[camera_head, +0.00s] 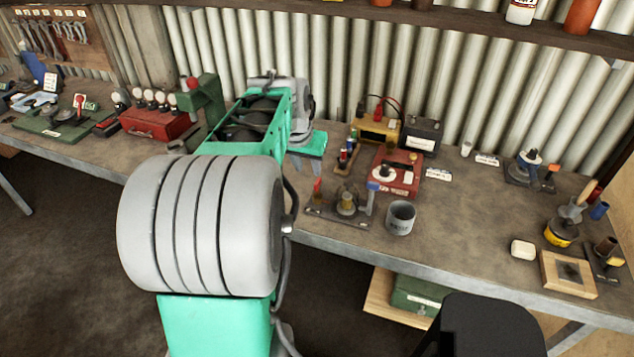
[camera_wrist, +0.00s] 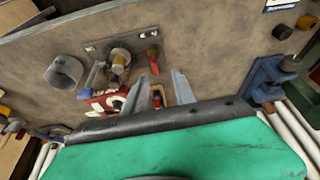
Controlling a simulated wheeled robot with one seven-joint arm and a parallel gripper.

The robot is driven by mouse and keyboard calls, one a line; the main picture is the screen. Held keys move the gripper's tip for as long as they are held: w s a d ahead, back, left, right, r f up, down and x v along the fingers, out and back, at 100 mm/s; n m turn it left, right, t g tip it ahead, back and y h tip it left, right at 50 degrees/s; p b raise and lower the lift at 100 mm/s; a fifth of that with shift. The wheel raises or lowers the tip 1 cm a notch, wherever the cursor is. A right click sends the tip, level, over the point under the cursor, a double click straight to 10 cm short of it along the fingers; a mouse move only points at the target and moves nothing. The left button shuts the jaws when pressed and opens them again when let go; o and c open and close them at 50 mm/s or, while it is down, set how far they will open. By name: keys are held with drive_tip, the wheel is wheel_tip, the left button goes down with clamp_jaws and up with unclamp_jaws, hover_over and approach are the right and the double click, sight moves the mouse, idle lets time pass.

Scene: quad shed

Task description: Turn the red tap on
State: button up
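The red tap has a red lever (camera_head: 317,188), upright at the left end of a dark base plate with a brass fitting (camera_head: 347,200). A blue lever (camera_head: 372,196) stands at the plate's right end. In the wrist view the red lever (camera_wrist: 153,60) lies just beyond my fingertips, and the blue lever (camera_wrist: 92,74) is to its left. My gripper (camera_wrist: 160,80) is open and empty, its two fingers apart, with no visible contact with the lever.
A grey cup (camera_head: 400,217) stands right of the plate. A red box (camera_head: 397,174), a rack of small coloured items (camera_head: 346,156) and a yellow battery-like unit (camera_head: 377,129) stand behind it. The bench (camera_head: 465,225) has free room right of the cup.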

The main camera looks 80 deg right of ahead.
sight(317, 181)
drive_tip(key=x, duration=0.2)
drive_tip(key=s+p+x, duration=0.1)
drive_tip(key=x, duration=0.5)
drive_tip(key=shift+s+d+r, duration=0.1)
drive_tip(key=shift+s+d, duration=0.05)
drive_tip(key=shift+d, duration=0.15)
drive_tip(key=shift+c, duration=0.3)
clamp_jaws()
